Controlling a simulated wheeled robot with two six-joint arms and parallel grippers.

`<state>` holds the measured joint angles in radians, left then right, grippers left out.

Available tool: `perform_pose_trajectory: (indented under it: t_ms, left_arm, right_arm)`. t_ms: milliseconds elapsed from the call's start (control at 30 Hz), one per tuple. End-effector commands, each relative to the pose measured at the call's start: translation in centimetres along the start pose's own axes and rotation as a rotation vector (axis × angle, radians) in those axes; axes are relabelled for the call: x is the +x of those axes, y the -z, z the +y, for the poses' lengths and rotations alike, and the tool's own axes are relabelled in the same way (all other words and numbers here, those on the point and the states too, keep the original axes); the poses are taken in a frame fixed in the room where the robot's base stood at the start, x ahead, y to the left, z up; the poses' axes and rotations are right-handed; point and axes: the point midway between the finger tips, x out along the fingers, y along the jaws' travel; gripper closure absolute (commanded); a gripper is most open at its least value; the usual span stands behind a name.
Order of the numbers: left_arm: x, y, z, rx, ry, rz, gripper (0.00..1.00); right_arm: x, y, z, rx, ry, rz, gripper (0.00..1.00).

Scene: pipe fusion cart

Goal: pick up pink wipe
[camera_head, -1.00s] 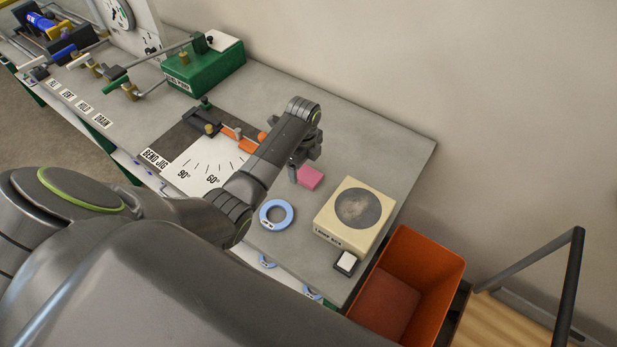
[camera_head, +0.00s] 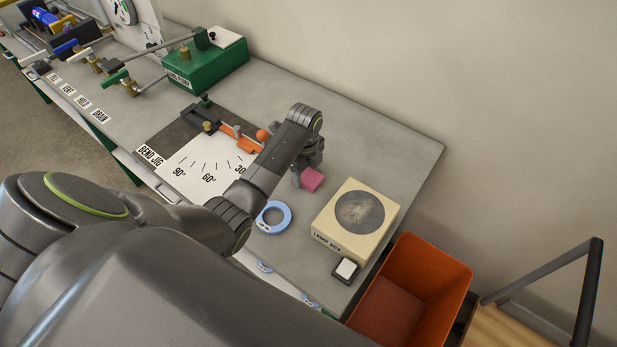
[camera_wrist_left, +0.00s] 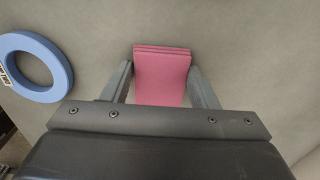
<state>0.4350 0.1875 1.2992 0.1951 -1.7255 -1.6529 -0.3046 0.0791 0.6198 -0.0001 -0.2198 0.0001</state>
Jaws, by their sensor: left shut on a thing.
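The pink wipe (camera_head: 313,180) is a small folded stack over the grey bench top, left of the lamp box. In the left wrist view the wipe (camera_wrist_left: 162,75) sits between the two fingers, with layered folds at its far edge. My left gripper (camera_head: 300,174) is shut on it; its fingers (camera_wrist_left: 162,84) touch both sides. The arm partly hides the wipe in the head view. I cannot tell clearly how high the wipe is above the bench. My right gripper is not in view.
A blue ring (camera_head: 273,217) lies left of the cream lamp box (camera_head: 346,238). A small black-and-white block (camera_head: 345,270) stands in front of the box. An orange bin (camera_head: 409,300) is beyond the bench's right end. The bend jig (camera_head: 205,165) lies left of my gripper.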

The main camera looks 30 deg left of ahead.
Motion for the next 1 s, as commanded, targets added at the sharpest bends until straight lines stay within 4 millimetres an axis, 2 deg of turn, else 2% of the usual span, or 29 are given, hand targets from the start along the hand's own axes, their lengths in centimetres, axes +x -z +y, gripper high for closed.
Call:
perform_pose_trajectory:
  t_ms: [233, 367, 467, 700, 767, 1000]
  left_arm:
    - [-0.1, 0.0, 0.0, 0.0, 0.0, 0.0, 0.68]
    - [-0.8, 0.0, -0.1, 0.001, 0.004, 0.0, 0.68]
    - [-2.2, 0.0, -0.1, 0.002, 0.005, -0.001, 0.68]
    - [-7.3, -0.1, -0.2, 0.001, 0.007, -0.002, 0.68]
    - [-8.7, 0.0, -0.1, 0.0, 0.002, 0.0, 0.68]
    - [-10.1, 0.0, 0.0, 0.0, 0.0, 0.001, 0.68]
  right_arm:
    - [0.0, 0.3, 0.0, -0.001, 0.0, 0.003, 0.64]
    - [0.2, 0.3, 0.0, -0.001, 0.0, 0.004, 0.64]
    - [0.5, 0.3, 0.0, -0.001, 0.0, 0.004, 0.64]
    - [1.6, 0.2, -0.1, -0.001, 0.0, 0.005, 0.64]
    - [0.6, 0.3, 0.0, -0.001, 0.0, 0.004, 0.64]
    - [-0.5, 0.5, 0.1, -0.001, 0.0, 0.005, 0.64]
